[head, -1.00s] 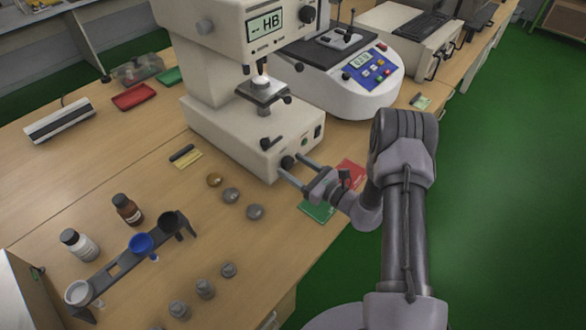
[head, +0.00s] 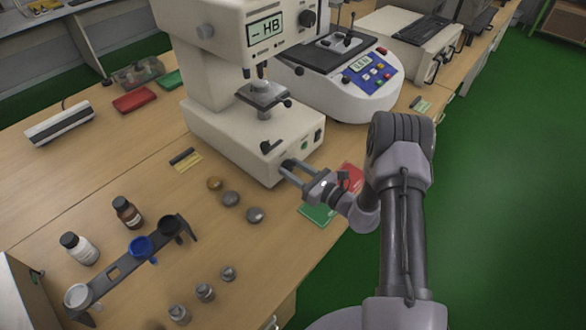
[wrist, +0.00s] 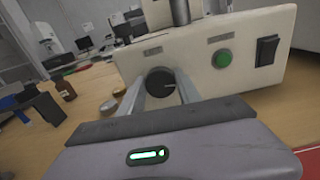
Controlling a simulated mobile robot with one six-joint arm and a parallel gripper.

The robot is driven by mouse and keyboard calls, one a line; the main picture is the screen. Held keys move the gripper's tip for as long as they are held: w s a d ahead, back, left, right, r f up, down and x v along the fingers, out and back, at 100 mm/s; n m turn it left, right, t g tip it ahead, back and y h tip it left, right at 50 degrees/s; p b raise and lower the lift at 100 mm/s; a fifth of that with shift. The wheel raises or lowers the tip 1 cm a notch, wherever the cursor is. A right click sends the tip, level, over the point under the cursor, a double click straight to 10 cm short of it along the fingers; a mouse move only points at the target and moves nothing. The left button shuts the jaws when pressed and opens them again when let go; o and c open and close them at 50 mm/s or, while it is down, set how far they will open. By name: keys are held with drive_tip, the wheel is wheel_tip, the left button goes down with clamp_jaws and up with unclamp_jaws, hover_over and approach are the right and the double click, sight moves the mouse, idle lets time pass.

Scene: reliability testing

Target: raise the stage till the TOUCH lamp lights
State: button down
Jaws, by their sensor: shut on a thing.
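The cream hardness tester (head: 215,110) stands on the bench, its display (head: 265,29) showing dashes and "HB". Its metal stage (head: 263,94) sits under the head, with a narrow gap below the tips above it. My gripper (head: 284,166) is at the front of the tester's base, shut on a black round knob (wrist: 161,82). In the wrist view one finger is on each side of the knob, which bears a pale mark. A green round button (wrist: 222,58) and a black rocker switch (wrist: 267,50) are to its right. I cannot pick out a lit TOUCH lamp.
A white instrument with a blue keypad (head: 368,72) stands behind right. Metal discs (head: 230,198), bottles (head: 127,212) and a dark rack (head: 125,266) lie left of my arm. Red and green cards (head: 318,214) lie beneath my gripper.

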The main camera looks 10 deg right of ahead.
drive_tip(key=m+p, duration=0.1)
drive_tip(key=m, duration=0.3)
drive_tip(key=shift+m, duration=0.4)
drive_tip(key=m+p, duration=0.1)
drive_tip(key=m, duration=0.3)
drive_tip(key=shift+d+f+m+p, duration=0.1)
drive_tip(key=shift+m+p, duration=0.2)
drive_tip(key=m+p, duration=0.1)
drive_tip(key=m, duration=0.4)
drive_tip(key=shift+f, duration=0.1)
drive_tip(key=m, duration=0.4)
drive_tip(key=shift+f, duration=0.1)
drive_tip(key=shift+m+p, duration=0.3)
drive_tip(key=shift+m, duration=0.2)
drive_tip(key=c, duration=0.8)
unclamp_jaws()
drive_tip(key=shift+c, duration=0.2)
drive_tip(key=shift+d, duration=0.1)
